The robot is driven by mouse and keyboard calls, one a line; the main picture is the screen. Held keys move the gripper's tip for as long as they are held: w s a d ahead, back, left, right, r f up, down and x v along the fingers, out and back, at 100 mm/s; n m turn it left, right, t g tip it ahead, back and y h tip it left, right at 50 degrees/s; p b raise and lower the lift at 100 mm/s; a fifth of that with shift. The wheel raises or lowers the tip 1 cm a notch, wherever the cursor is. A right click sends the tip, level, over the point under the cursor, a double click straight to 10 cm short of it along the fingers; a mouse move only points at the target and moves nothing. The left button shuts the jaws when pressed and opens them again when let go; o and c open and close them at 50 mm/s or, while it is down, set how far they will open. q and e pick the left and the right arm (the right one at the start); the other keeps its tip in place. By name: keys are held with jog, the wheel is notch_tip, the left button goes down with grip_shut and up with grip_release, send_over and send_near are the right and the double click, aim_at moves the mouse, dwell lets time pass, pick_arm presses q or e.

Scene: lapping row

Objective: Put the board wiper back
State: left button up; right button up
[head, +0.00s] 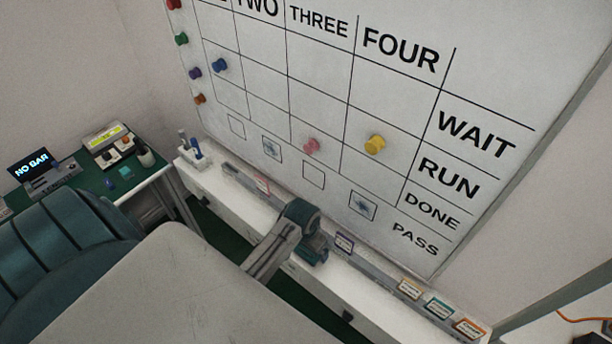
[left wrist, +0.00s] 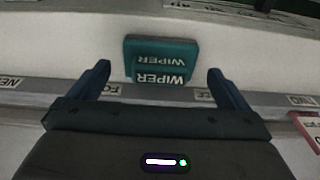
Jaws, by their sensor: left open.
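The board wiper (left wrist: 161,52) is a teal block with the word WIPER on two faces. In the left wrist view it lies ahead of my palm, between the tips of the two fingers, with a gap on both sides. My left gripper (left wrist: 159,70) is open and empty. In the head view my left gripper (head: 312,243) is low at the whiteboard's bottom edge, over the ledge, and it hides the wiper there. The whiteboard (head: 330,95) has a grid with two smudged squares in its lower part. My right gripper is not in view.
A tray strip with small labels (head: 344,243) runs along the ledge under the board. Pens in a white holder (head: 190,146) stand at its left end. Coloured magnets, such as a yellow one (head: 375,144), sit on the board. A teal chair (head: 75,245) and green-topped desk are at left.

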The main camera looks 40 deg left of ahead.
aim_at(305, 255)
pick_arm(q)
notch_tip(305, 255, up, 10)
jog(key=s+b, duration=0.1)
jog(key=shift+s+b, duration=0.15)
jog(key=shift+b, duration=0.2)
jog(key=shift+f, duration=0.1)
dwell(1.2)
